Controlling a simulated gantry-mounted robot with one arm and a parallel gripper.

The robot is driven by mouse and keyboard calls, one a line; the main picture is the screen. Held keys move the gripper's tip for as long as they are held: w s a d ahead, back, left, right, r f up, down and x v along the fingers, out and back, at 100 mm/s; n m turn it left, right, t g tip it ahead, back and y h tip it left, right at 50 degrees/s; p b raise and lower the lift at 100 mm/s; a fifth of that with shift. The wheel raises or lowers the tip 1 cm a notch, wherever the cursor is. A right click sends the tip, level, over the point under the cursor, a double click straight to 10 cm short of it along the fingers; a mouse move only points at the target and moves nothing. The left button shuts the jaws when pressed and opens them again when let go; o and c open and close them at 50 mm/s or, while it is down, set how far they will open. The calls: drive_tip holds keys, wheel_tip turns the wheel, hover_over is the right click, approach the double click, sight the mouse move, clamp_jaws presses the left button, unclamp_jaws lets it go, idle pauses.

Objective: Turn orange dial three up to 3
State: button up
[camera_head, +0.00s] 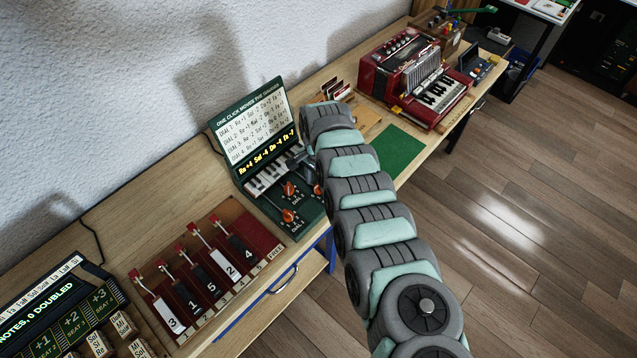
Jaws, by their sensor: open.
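A dark green box (289,227) with an upright sign panel stands on the bench, with a small black-and-white keyboard and orange dials on its deck. One orange dial (289,188) shows near the middle and another orange dial (288,215) nearer the front. A third orange dial (318,190) is partly hidden beside my arm. The dial labels are too small to tell which is dial three or its setting. My gripper (303,172) is over the right part of the deck, open, close to the dials. I cannot tell whether it touches one.
Left of the box, a red rack (234,214) holds several numbered levers. A panel with note tiles (72,318) is at the lower left. A red accordion (412,82) and a green mat (396,152) lie to the right. The white wall is close behind.

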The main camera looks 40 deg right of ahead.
drive_tip(key=shift+c, duration=0.2)
clamp_jaws()
